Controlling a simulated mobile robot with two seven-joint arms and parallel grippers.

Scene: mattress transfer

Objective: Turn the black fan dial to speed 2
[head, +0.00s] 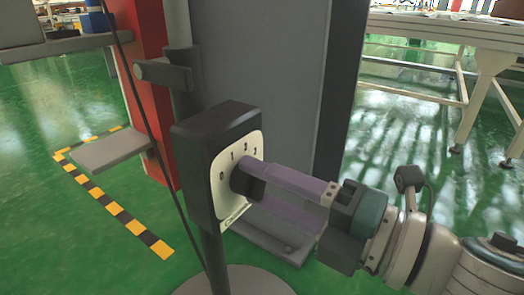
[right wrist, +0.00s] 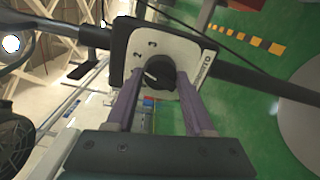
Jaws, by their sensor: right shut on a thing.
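The black fan dial (head: 240,180) sits on a white face plate (head: 224,165) with the numbers 0 to 3, on the front of a dark control box (head: 194,150). It also shows in the right wrist view (right wrist: 160,71), with a white pointer mark on its left side. I cannot tell for sure which number the mark meets. My right gripper (head: 254,189) reaches in from the right, its purple fingers shut on the dial, one on each side. In the head view the fingers hide part of the dial. My left gripper is not in view.
The box is on a dark post (head: 211,245) above a round grey base (head: 230,282). A grey panel (head: 265,85) and a red column (head: 142,60) stand behind it. A white table (head: 450,30) is at the back right. Green floor is open at left.

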